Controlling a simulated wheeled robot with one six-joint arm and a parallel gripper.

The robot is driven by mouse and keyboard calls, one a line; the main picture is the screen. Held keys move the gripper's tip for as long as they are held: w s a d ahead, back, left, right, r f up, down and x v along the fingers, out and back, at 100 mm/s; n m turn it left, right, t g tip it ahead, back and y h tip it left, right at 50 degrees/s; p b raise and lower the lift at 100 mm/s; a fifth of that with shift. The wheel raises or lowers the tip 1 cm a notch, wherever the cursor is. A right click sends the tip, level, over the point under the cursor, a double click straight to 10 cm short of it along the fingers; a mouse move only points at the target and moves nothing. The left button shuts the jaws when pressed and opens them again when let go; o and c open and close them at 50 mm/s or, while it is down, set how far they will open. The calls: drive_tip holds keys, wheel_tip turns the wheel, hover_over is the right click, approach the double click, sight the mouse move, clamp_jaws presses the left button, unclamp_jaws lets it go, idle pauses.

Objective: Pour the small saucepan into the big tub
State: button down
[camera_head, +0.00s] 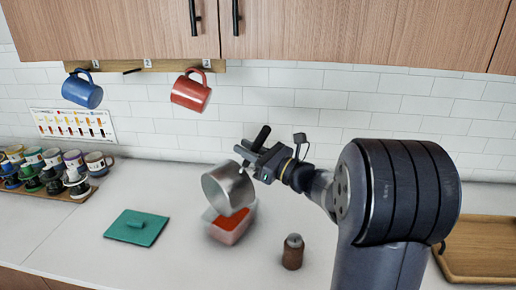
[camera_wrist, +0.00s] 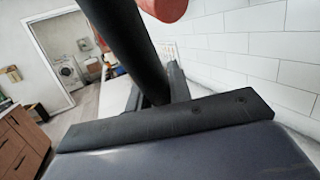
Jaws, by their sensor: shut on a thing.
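My gripper (camera_head: 258,163) is shut on the handle of the small saucepan and holds it in the air. The small saucepan (camera_head: 230,188) is metal and tilted, its mouth facing down and to the left. It hangs over the big tub (camera_head: 234,232), a pale pinkish, translucent tub on the counter with red-orange contents showing inside. The saucepan hides part of the tub's rim, and its own inside is not clear to me. In the wrist view, a dark bar, likely the handle (camera_wrist: 124,42), runs up from my gripper; the saucepan's bowl is not seen there.
A red mug (camera_head: 190,93) and a blue mug (camera_head: 82,92) hang above. Cups crowd the left; a wooden tray (camera_head: 480,250) lies right.

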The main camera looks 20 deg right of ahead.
drive_tip(key=s+a+f+n+g+b, duration=0.1)
drive_tip(key=s+a+n+g+b, duration=0.1)
drive_tip(key=n, duration=0.9)
drive_tip(key=s+a+f+n+g+y+b, duration=0.1)
drive_tip(key=s+a+n+g, duration=0.4)
drive_tip(key=n, duration=0.5)
drive_tip(key=s+f+g, duration=0.1)
drive_tip(key=s, duration=0.1)
drive_tip(key=shift+s+a+n+g+b, duration=0.15)
drive_tip(key=shift+s+n+g+b, duration=0.15)
drive_tip(key=shift+n+b, duration=0.1)
drive_tip(key=shift+f, duration=0.15)
